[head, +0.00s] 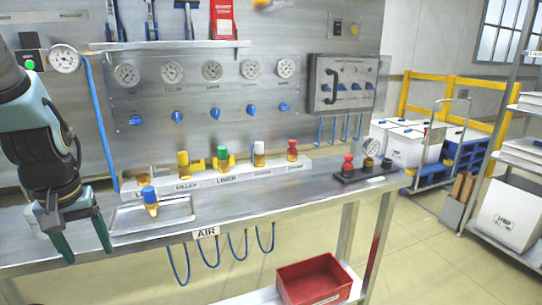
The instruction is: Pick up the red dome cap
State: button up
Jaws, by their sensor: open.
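Two red-topped pieces show in the head view, and I cannot tell which is the red dome cap. One red piece (347,162) with a rounded top stands on a black holder (377,175) at the bench's right end. The other red piece (292,149) stands at the right part of the pale labelled rack (235,178) along the back of the bench. My gripper (89,254) hangs at the far left by the bench's front edge, fingers pointing down, open and empty. It is well apart from both red pieces.
The rack also holds yellow (183,158), green (222,153) and white (259,148) topped pieces. A blue-topped amber piece (150,197) sits at a shallow metal tray (180,213). A red bin (315,279) is below the bench. The bench front between tray and holder is clear.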

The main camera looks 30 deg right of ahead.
aim_at(347, 165)
jog(key=k+l+u, duration=0.15)
jog(key=l, duration=0.3)
jog(key=k+l+u, duration=0.15)
jog(key=l, duration=0.3)
jog(key=k+l+u, duration=0.2)
jog(key=l, duration=0.25)
jog(key=l+u, duration=0.15)
jog(key=l, duration=0.25)
jog(key=k+l+u, duration=0.15)
jog(key=l, duration=0.25)
jog(key=k+l+u, duration=0.15)
jog(key=k+l, duration=0.2)
